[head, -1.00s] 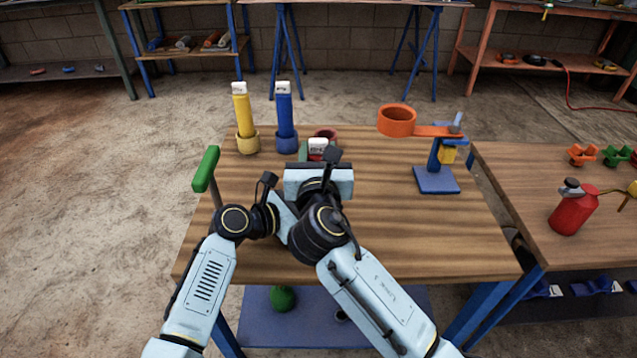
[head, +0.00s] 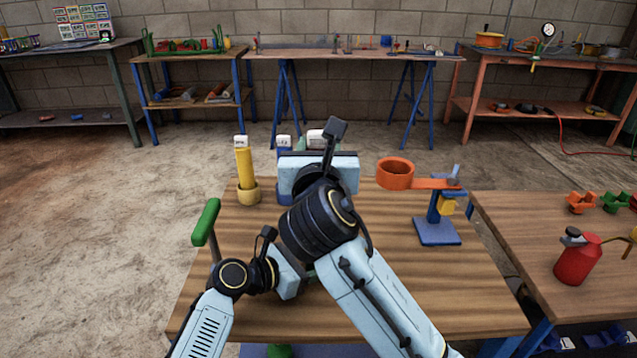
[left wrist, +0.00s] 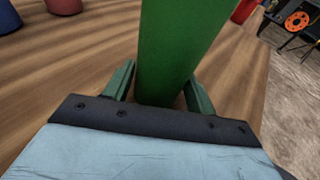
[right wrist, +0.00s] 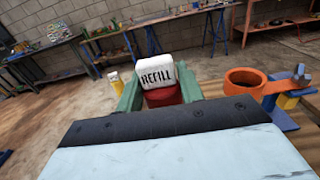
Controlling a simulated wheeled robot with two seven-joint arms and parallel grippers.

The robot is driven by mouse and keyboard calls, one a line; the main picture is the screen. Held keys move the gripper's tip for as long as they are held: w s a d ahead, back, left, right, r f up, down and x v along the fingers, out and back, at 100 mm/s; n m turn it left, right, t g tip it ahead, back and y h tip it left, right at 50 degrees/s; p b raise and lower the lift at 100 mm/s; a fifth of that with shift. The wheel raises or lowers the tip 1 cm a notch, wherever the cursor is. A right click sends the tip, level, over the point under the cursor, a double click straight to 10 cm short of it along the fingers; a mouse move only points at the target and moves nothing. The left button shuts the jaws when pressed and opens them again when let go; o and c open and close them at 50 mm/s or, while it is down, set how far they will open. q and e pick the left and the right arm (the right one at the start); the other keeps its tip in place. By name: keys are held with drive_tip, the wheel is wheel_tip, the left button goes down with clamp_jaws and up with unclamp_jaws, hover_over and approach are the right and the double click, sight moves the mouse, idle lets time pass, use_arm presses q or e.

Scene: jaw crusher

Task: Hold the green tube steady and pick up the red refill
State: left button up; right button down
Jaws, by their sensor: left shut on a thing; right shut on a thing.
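The green tube (left wrist: 180,45) stands between the two fingers of my left gripper (left wrist: 160,90), which is shut on it, low over the wooden table. In the head view my right arm hides the tube. My right gripper (right wrist: 160,95) is shut on the red refill (right wrist: 163,96), whose white cap reads REFILL. In the head view its white cap (head: 315,138) shows above my right gripper (head: 317,150). The refill is held up above the table; its lower end is hidden, so I cannot see whether it is clear of the tube.
A yellow refill (head: 244,168) stands in a yellow cup at the table's back left, with a blue one (head: 284,144) partly hidden beside it. A green handle (head: 206,222) is at left. An orange ring on a blue stand (head: 437,231) is at right. The table's front right is clear.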

sight(318, 131)
wheel_tip(318, 131, up, 6)
drive_tip(key=shift+f, duration=0.1)
use_arm(q)
drive_tip(key=o, duration=0.8)
drive_tip(key=shift+o, duration=0.2)
